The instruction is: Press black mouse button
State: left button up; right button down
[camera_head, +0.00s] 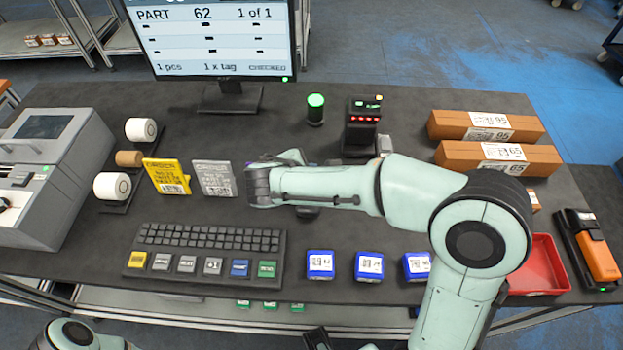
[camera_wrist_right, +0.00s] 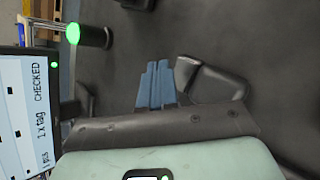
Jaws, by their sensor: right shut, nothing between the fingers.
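My right arm reaches in from the right of the head view, and its wrist covers the middle of the table. My right gripper's blue-grey fingers (camera_wrist_right: 157,70) show in the right wrist view, shut together and empty. A dark rounded body, which looks like the black mouse (camera_wrist_right: 212,84), lies just right of the fingers there. I cannot tell whether they touch. In the head view only a dark edge of the mouse (camera_head: 306,213) shows below my forearm; its button is hidden.
A keyboard (camera_head: 210,238) with coloured keys lies front left, and several blue boxes (camera_head: 320,264) stand front centre. A green-lit post (camera_head: 315,110) and a scanner stand (camera_head: 362,125) are behind my arm. The monitor (camera_head: 215,40) reads "CHECKED". Brown cartons (camera_head: 485,127) lie right.

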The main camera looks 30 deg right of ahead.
jog(key=shift+r+p, duration=1.15)
jog(key=shift+r, duration=0.7)
pick_arm(q)
jog(key=r, duration=0.1)
jog(key=w+r, duration=0.1)
jog(key=r, duration=0.1)
